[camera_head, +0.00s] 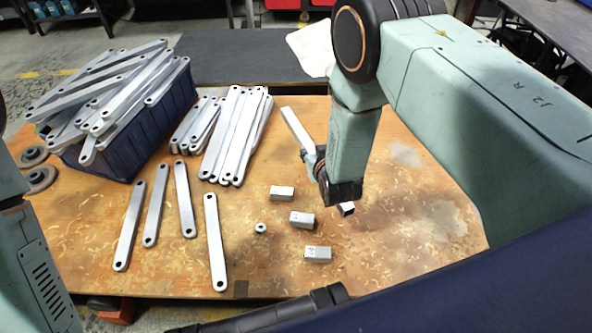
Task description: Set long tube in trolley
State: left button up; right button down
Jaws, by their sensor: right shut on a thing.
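My right gripper (338,188) hangs over the right middle of the wooden table and is shut on a long pale square tube (297,130). The tube slants from upper left to lower right through the jaws. Its open square end appears to show just below the gripper. The fingers hide the tube's middle. Whether its lower end touches the table is not clear. My left arm shows at the left edge, but its gripper is out of view. I cannot make out a trolley for certain.
A blue bin (168,118) heaped with flat galvanized bars stands at the table's (420,225) back left. More bars (240,130) lie beside it and in front. Short square tubes (302,219) and a small ring (261,228) lie near the middle. The table's right side is clear.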

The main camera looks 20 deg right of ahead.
notch_tip(320, 180, down, 8)
jog(key=b, duration=0.3)
jog(key=shift+w, duration=0.1)
jog(key=c, duration=1.4)
grip_release()
jog(key=shift+f, duration=0.15)
jog(key=o, duration=0.5)
